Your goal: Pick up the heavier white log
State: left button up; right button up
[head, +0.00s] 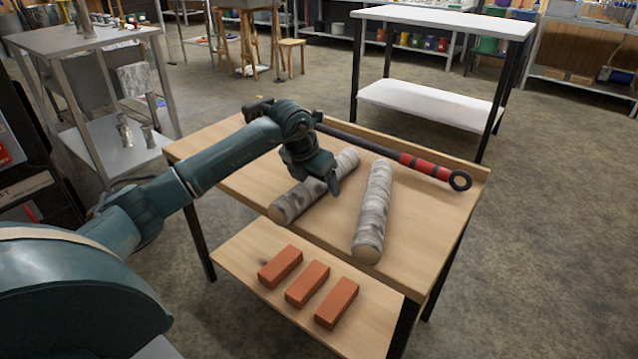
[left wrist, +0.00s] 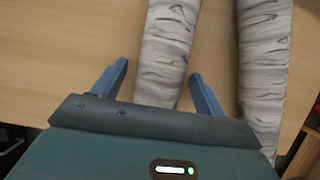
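Two white birch-like logs with grey markings lie on a wooden table. The left log (head: 297,202) is partly hidden under my left gripper (head: 333,186) in the head view. The right log (head: 373,208) lies beside it, apart from it. In the left wrist view my left gripper (left wrist: 160,84) is open, its two blue fingers on either side of the left log (left wrist: 165,50). Whether the fingers are level with the log or above it, I cannot tell. The right log (left wrist: 263,70) is outside the right finger. My right gripper is not in view. Weight cannot be seen.
A black bar with red sections and a ring end (head: 410,161) lies along the table's (head: 440,215) back edge. Several orange bricks (head: 307,283) sit on the lower shelf. A white-topped table (head: 445,20) stands behind, a metal table (head: 75,38) at the left. Floor on the right is clear.

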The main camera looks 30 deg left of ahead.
pick_arm(q)
jog(key=c, duration=1.3)
jog(key=shift+r, duration=0.15)
jog(key=shift+c, duration=1.1)
